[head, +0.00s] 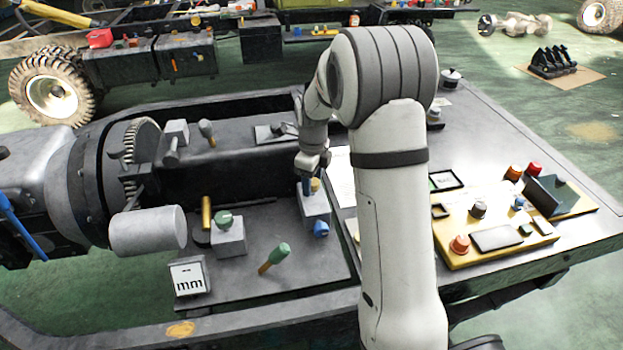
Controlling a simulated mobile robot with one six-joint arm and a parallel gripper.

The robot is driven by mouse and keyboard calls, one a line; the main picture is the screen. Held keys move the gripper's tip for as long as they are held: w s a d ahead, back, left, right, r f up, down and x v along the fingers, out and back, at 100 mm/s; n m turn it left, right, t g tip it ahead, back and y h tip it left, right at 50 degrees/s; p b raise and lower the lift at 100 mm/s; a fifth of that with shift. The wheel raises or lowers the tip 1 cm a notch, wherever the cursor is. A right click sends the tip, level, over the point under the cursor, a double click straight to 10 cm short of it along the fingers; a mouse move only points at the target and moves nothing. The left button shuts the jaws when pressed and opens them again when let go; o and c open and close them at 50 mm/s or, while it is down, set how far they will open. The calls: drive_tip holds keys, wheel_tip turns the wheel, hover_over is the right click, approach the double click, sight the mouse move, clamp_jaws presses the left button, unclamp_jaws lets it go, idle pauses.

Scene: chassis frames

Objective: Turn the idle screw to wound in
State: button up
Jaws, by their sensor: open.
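My gripper (307,182) points down over a small grey block (313,208) near the middle of the bench. The block carries a brass-coloured piece (316,185) on top and a blue knob (321,229) on its front. The gripper is open, its fingertips at the top of the block; whether they touch the brass piece I cannot tell. No label marks the idle screw, so I cannot tell for sure which part it is. My arm hides what lies behind it.
A large grey housing (75,185) is further left. At right is a yellow control panel (480,235) with several knobs.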

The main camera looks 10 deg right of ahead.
sight(313, 182)
wheel_tip(313, 182, up, 8)
drive_tip(key=shift+f, duration=0.1)
idle(0.4)
drive_tip(key=s+r+n+t+p, duration=0.1)
drive_tip(key=s+r+n, duration=0.3)
drive_tip(key=s+n, duration=0.8)
drive_tip(key=s+r+n+t+p, duration=0.1)
drive_tip(key=s+r+n+p, duration=0.2)
drive_tip(key=s+n, duration=1)
drive_tip(key=s+r, duration=0.2)
drive_tip(key=s, duration=0.1)
drive_tip(key=shift+s+t, duration=0.2)
drive_tip(key=shift+t, duration=0.1)
idle(0.4)
